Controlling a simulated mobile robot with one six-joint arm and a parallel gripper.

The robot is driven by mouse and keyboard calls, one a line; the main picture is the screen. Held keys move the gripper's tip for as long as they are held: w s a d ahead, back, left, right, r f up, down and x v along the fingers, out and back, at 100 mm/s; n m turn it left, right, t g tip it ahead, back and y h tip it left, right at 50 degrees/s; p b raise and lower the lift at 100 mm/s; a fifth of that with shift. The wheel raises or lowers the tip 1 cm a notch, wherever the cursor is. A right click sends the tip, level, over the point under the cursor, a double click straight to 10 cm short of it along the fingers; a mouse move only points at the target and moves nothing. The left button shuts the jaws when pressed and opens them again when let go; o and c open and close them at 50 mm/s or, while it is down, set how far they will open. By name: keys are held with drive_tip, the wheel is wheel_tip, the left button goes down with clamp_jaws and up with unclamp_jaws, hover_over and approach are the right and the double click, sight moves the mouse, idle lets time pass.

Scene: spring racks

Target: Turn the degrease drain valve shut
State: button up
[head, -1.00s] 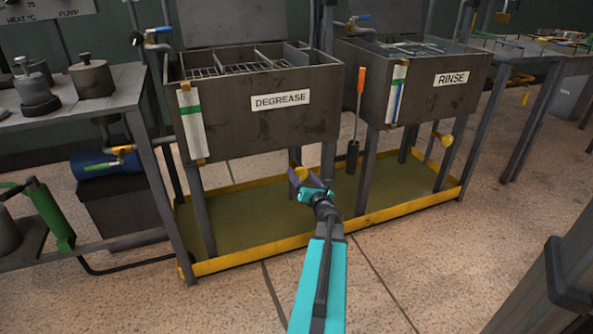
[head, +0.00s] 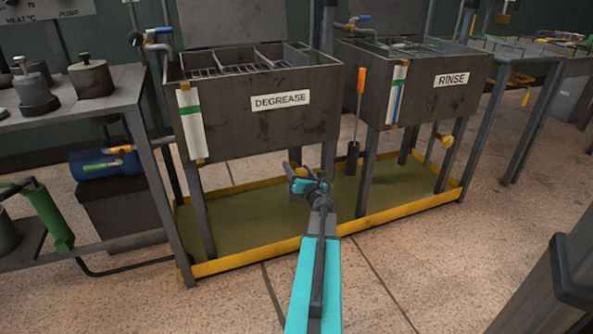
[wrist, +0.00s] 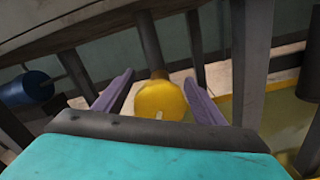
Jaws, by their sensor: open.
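The degrease tank (head: 262,119) stands on legs at the middle left, with a white DEGREASE label on its front. Its yellow drain valve shows in the wrist view (wrist: 160,100) at the end of a dark pipe under the tank. My gripper (head: 294,172) is in front of the valve, below the tank's right part. In the wrist view my gripper (wrist: 160,92) is open, with one purple finger on each side of the yellow valve. I cannot tell whether the fingers touch it. In the head view my gripper mostly hides the valve.
The rinse tank (head: 418,100) stands to the right, with its own yellow valve (head: 446,140). A yellow-rimmed drip tray (head: 250,264) lies under both tanks. An orange-handled brush (head: 360,100) hangs between them. A bench (head: 141,82) stands left. The floor in front is clear.

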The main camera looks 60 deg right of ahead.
drive_tip(key=c, duration=1)
drive_tip(key=shift+a, duration=0.1)
